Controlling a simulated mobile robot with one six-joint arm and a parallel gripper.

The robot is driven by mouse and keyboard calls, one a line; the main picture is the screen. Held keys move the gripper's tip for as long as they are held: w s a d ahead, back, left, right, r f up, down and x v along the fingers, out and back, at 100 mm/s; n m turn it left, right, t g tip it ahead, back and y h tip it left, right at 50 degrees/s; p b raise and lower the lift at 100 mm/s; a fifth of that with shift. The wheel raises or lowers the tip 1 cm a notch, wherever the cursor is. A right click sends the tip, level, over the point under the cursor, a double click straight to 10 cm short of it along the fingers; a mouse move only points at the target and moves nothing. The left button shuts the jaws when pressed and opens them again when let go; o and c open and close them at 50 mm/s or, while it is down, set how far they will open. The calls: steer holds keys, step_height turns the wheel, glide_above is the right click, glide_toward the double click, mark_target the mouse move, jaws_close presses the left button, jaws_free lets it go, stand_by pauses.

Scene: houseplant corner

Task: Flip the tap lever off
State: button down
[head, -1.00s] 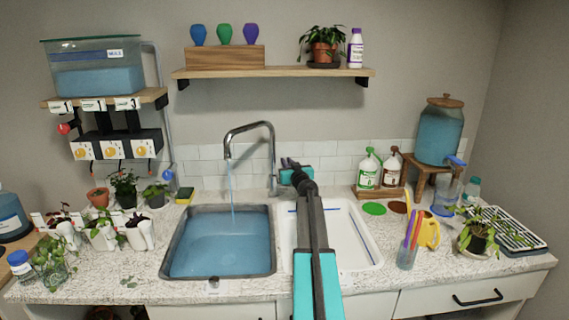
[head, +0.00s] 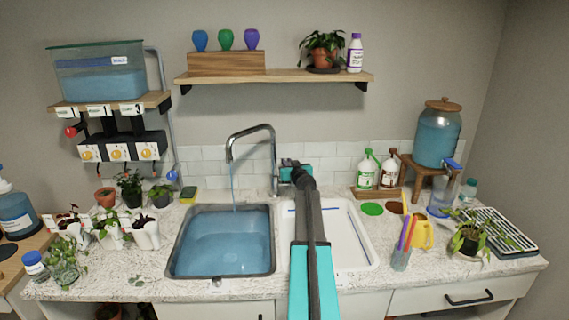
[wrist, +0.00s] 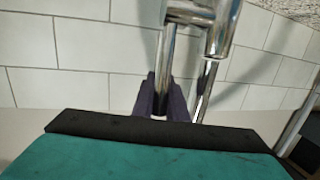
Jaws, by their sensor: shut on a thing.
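The chrome tap (head: 274,160) stands behind the two sinks, its arched spout over the left basin. A thin stream of water (head: 233,188) falls from it into the left basin (head: 270,270), which holds blue water. My gripper (head: 283,175) is at the right side of the tap body. In the wrist view, its dark fingertips (wrist: 163,103) are shut on the slim chrome tap lever (wrist: 166,55), one on each side. A second chrome tube (wrist: 206,88) stands just right of the fingers. In the head view my gripper and arm hide the lever.
The white right basin (head: 350,240) lies under my arm. Bottles (head: 366,170) stand in a wooden tray behind it. A cup of pens (head: 401,258) and a yellow watering can (head: 423,232) are to the right. Seedling pots (head: 146,233) crowd the left counter.

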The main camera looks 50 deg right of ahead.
steer(key=c, duration=1.8)
jaws_free()
steer(key=shift+o, duration=0.2)
steer(key=shift+s, duration=0.1)
steer(key=shift+b+v, duration=0.7)
steer(key=shift+v, duration=1.1)
steer(key=b+v, duration=0.3)
steer(key=v, duration=0.7)
